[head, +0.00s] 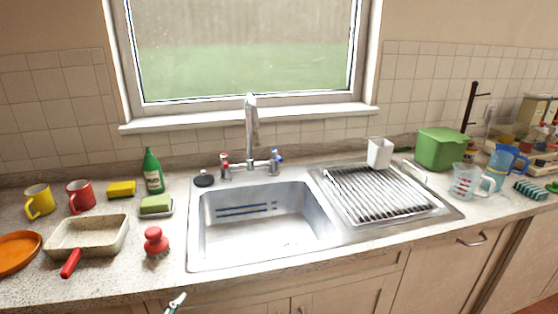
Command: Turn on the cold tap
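The mixer tap stands behind the sink (195,235), its tall chrome spout (251,120) rising in front of the window. The tap with blue marking (277,157), the cold one, is right of the spout. The tap with red marking (224,161) is left of it. No water shows from the spout. My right gripper is not in view.
A black plug (203,180), green bottle (153,171), soap dish (157,207) and red brush (156,242) are left. The basin looks empty.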

